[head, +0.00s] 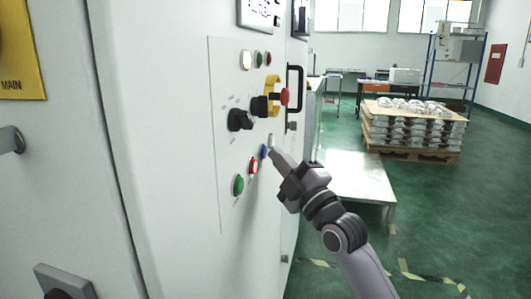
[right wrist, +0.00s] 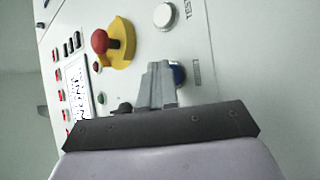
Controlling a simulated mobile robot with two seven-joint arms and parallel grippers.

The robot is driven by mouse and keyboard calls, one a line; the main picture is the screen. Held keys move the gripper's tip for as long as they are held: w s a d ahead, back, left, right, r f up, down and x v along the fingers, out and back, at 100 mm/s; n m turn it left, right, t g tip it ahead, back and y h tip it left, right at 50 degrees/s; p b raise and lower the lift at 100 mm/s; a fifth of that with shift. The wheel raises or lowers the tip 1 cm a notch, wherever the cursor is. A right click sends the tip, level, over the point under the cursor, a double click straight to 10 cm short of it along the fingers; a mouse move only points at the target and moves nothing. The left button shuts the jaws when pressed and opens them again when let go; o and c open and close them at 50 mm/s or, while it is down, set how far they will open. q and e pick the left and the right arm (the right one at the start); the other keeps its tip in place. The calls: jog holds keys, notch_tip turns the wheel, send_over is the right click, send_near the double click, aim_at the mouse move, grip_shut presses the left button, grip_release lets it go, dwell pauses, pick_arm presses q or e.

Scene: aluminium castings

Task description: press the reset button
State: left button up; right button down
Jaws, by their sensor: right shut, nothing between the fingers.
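A blue button (head: 263,151) sits low on the white control panel (head: 225,130). It is probably the reset button, but I cannot read its label. In the right wrist view the blue button (right wrist: 179,74) is partly hidden behind my fingers. My right gripper (head: 273,152) is shut and empty, its tip close to the blue button. In the right wrist view my right gripper (right wrist: 158,70) points at the panel beside and over that button. I cannot tell whether it touches. My left gripper is not in view.
A white button (right wrist: 167,15) marked TEST is near the blue one. A red button (head: 253,166), a green button (head: 238,184), a black knob (head: 240,120) and a red emergency stop (head: 285,96) are close by. A pallet of castings (head: 415,130) stands behind on the right.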

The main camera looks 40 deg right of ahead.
jog(key=shift+s+d, duration=0.35)
jog(key=shift+s, duration=0.1)
jog(key=s+d, duration=0.1)
jog(key=s, duration=0.1)
jog(key=s+d+b, duration=0.1)
jog(key=s+d, duration=0.1)
dwell(0.4)
dwell(0.8)
jog(key=a+f+m+g+p, duration=0.2)
jog(key=a+f+m+g, duration=0.15)
jog(key=f, duration=0.65)
jog(key=a+f+m+g+p, duration=0.2)
jog(key=a+f+g, duration=0.15)
jog(key=f, duration=0.75)
jog(key=s+a+f+m+g+y+p, duration=0.2)
jog(key=s+a+f+m+g, duration=0.3)
jog(key=s+a+f, duration=0.9)
notch_tip(320, 180, down, 3)
jog(key=shift+s+f+m+g+y+p, duration=0.25)
jog(key=shift+s+m+p, duration=0.25)
jog(key=shift+s, duration=0.4)
